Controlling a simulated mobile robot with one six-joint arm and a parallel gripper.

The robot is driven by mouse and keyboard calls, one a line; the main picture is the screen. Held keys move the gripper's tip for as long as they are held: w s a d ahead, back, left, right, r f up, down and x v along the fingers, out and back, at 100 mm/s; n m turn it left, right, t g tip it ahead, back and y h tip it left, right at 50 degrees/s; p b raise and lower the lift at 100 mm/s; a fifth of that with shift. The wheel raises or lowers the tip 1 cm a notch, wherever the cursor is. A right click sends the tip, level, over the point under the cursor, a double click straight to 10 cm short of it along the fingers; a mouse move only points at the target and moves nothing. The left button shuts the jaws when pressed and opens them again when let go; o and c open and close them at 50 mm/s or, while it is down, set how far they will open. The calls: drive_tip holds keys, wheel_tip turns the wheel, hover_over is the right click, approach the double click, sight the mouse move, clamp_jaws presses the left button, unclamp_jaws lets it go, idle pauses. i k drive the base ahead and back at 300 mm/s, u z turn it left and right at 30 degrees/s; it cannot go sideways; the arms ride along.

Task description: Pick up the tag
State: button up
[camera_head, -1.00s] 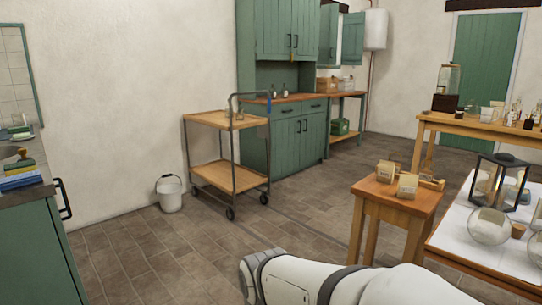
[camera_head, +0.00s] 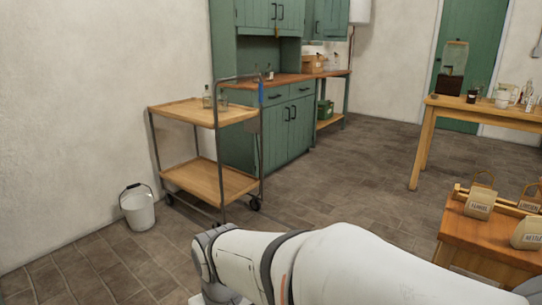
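A small blue tag-like piece (camera_head: 261,93) hangs at the handle of the wooden two-shelf trolley (camera_head: 180,113), at its right end. It is too small to make out any writing, and I cannot be sure that it is the tag. My white arm crosses the bottom middle of the view, below and in front of the trolley. My gripper's fingers do not show.
A white bucket (camera_head: 138,212) stands left of the trolley by the wall. Green cabinets (camera_head: 290,130) stand behind it. A low wooden table (camera_head: 480,235) with labelled packets (camera_head: 480,203) is at the right. A longer table (camera_head: 490,112) stands farther back. The floor between is clear.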

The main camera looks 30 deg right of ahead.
sight(473, 184)
drive_tip(key=z, duration=0.05)
drive_tip(key=i, duration=0.25)
drive_tip(key=z, duration=1.75)
